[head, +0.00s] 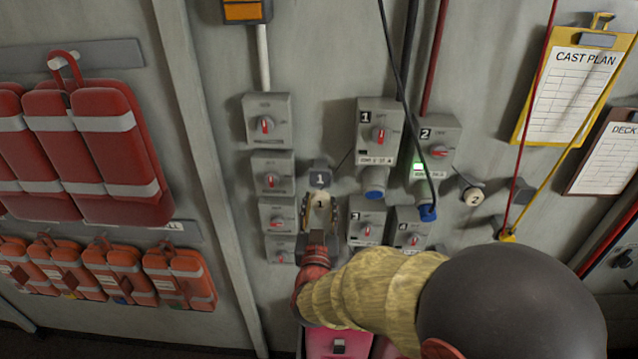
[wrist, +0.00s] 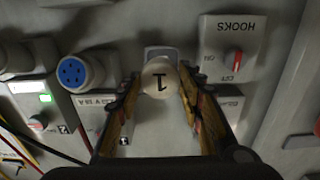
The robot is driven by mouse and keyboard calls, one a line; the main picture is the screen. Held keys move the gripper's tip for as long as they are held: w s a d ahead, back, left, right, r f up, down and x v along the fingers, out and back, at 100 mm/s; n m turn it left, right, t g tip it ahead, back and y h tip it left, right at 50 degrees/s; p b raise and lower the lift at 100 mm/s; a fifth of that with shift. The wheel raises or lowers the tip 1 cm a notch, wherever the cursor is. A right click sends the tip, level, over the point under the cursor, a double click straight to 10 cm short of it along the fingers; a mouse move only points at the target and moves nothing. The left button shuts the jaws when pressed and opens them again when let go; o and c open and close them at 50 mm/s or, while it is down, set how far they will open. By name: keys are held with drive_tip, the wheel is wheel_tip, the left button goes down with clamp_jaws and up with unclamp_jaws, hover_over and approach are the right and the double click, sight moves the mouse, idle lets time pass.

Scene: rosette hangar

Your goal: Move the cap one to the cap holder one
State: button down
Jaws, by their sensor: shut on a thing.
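Cap one (head: 320,201), a pale round cap marked 1, is held between the fingers of my gripper (head: 320,220). In the wrist view, cap one (wrist: 159,82) sits at the far end between the two finger tips of my gripper (wrist: 160,95), with its 1 upside down. Cap holder one (head: 320,178), a small grey wall bracket marked 1, shows just above the cap in the head view. Part of the holder (wrist: 158,51) shows right behind the cap in the wrist view. I cannot tell whether cap and holder touch.
Switch boxes (head: 272,170) stand close on the left; box 1 (head: 376,145), with a blue socket (head: 375,192) beneath, is on the right. Cap two (head: 474,196) is farther right. Cables hang right of box 1. Red packs (head: 90,140) fill the left wall.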

sight(320, 179)
drive_tip(key=shift+w+a+r, duration=0.15)
drive_tip(key=shift+a+r, duration=0.05)
drive_tip(key=shift+r, duration=0.15)
drive_tip(key=shift+w+d+p, duration=0.1)
drive_tip(key=shift+w+p, duration=0.25)
drive_tip(key=shift+w, duration=2.45)
drive_tip(key=shift+b, duration=1.15)
drive_tip(key=shift+w, duration=0.45)
drive_tip(key=c, duration=1.1)
unclamp_jaws()
